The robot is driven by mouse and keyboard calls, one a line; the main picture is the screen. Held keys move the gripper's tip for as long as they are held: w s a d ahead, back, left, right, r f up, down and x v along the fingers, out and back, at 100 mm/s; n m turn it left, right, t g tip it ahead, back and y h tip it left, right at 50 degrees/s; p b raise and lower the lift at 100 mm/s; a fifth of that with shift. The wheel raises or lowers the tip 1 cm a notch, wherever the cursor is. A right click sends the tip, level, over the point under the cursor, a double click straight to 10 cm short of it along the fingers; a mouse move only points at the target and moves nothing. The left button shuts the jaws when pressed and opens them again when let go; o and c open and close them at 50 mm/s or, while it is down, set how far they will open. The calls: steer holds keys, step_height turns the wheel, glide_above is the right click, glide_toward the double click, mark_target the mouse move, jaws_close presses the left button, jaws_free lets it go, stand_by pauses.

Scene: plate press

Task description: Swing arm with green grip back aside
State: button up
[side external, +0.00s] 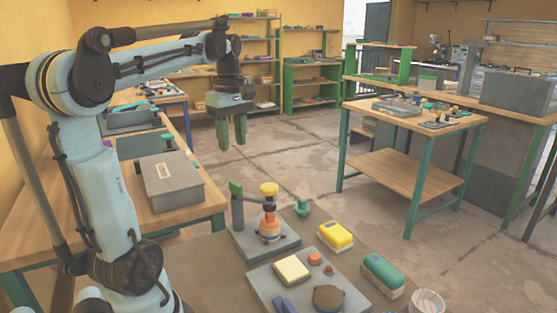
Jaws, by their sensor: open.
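A small press stands on a grey base plate (262,246), with an orange body (269,229) and a yellow round knob (268,188) on top. An upright green grip (236,189) shows at the left of the press; the arm that bears it is hard to make out at this size. My gripper (232,148) hangs fingers down, well above the bench. Its green fingers are open and empty, apart from the green grip, which appears below them in the picture.
A grey slab (262,284) in front of the press bears a pale yellow block (291,269), an orange piece and a brown round piece (328,298). A yellow box (336,235), a green box (382,272), a small green cone (302,208) and a white cup (427,302) stand right.

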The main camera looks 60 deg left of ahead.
mark_target(235, 183)
step_height(235, 183, down, 11)
steer(key=shift+f, duration=0.1)
stand_by(0.5)
jaws_close()
